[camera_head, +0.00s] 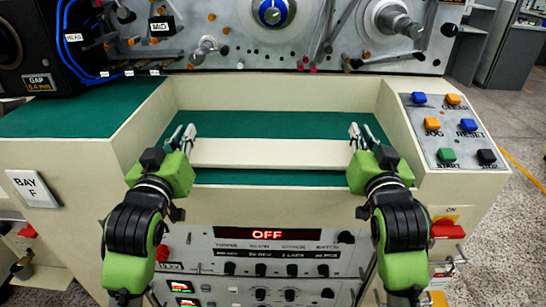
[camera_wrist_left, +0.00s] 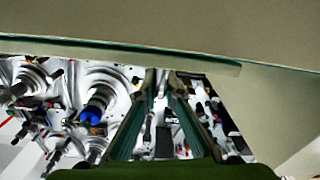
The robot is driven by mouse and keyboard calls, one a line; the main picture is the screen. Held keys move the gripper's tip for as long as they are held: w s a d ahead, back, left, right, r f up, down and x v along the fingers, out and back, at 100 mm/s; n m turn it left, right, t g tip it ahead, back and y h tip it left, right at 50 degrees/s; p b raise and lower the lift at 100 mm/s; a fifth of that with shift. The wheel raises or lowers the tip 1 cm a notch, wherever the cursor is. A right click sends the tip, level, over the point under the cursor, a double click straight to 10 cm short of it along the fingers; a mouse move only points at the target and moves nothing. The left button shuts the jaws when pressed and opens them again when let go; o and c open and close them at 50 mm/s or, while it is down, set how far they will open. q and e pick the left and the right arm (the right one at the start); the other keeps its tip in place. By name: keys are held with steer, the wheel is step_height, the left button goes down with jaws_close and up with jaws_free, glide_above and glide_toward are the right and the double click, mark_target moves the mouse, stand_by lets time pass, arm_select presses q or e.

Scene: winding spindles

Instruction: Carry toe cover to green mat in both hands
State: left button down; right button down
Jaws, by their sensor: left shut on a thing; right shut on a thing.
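The toe cover, a long flat cream panel (camera_head: 272,154), lies level across the recess in the middle of the head view. Green mat (camera_head: 270,124) shows behind it and as a strip in front of it. My left gripper (camera_head: 182,134) is shut on the panel's left end. My right gripper (camera_head: 362,133) is shut on its right end. In the left wrist view a pale panel edge (camera_wrist_left: 120,50) crosses above the fingers of the left gripper (camera_wrist_left: 163,80). I cannot tell whether the panel touches the mat or hangs above it.
Cream walls enclose the recess, with a button panel (camera_head: 453,130) on the right and another green surface (camera_head: 75,118) on the left. Spindles and knobs (camera_head: 395,20) stand on the machine face behind. A control panel reading OFF (camera_head: 268,234) is below the front edge.

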arm_select(q)
steer(key=shift+d+f+b, duration=0.1)
steer(key=shift+f+b, duration=0.5)
arm_select(e)
steer(key=shift+a+f, duration=0.25)
steer(key=shift+f, duration=0.25)
arm_select(q)
steer(key=c, duration=2.2)
jaws_free()
arm_select(e)
steer(key=c, duration=2.1)
jaws_free()
steer(key=shift+c, duration=0.2)
arm_select(q)
steer(key=shift+o, duration=0.2)
steer(key=shift+s+r, duration=0.1)
steer(key=shift+s, duration=0.05)
arm_select(e)
steer(key=shift+s+d, duration=0.1)
steer(key=shift+s, duration=0.05)
